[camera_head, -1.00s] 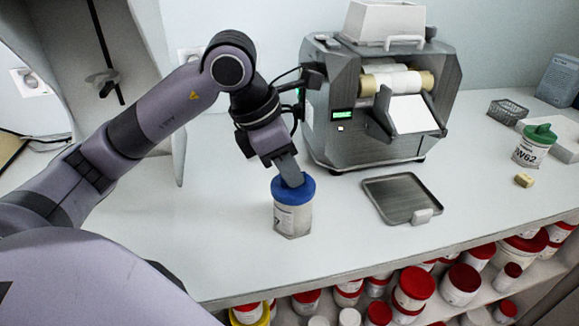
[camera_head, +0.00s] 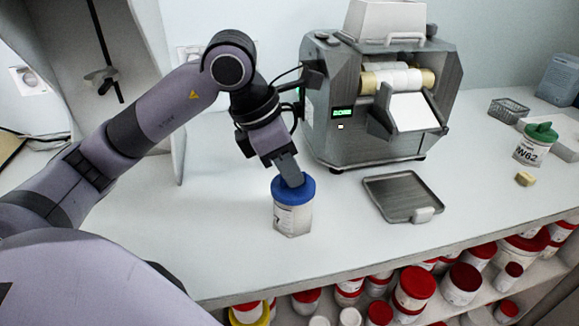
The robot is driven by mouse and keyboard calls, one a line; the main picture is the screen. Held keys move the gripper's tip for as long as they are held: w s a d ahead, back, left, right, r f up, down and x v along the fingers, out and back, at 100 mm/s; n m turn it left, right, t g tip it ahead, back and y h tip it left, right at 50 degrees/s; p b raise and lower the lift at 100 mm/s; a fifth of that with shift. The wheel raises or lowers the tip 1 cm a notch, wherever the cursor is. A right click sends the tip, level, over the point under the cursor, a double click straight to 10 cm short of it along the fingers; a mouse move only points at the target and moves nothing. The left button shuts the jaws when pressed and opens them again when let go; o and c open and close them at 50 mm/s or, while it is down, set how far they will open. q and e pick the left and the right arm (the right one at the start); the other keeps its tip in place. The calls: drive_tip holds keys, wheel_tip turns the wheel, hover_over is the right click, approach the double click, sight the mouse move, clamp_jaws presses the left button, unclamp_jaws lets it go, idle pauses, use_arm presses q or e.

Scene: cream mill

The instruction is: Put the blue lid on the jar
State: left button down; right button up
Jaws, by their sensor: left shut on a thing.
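The white labelled jar (camera_head: 292,219) stands upright on the counter, left of the metal tray. The blue lid (camera_head: 307,187) sits at the jar's mouth and looks about level; whether it is fully seated cannot be told. My left gripper (camera_head: 292,180) reaches down from above and is shut on the blue lid, with its fingers at the lid's top. The fingers hide part of the lid's far side. My right gripper does not show.
A grey roller mill (camera_head: 375,100) stands behind the jar. A metal tray (camera_head: 385,190) lies to the jar's right. A green-lidded jar (camera_head: 530,150) and a wire basket (camera_head: 508,110) are at the far right. Red-lidded jars (camera_head: 417,283) fill the shelf below. The counter left of the jar is clear.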

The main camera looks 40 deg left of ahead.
use_arm(q)
drive_tip(key=shift+f, duration=0.15)
idle(0.4)
drive_tip(key=c, duration=0.7)
unclamp_jaws()
drive_tip(key=shift+r+p, duration=1.55)
drive_tip(key=shift+r, duration=0.75)
clamp_jaws()
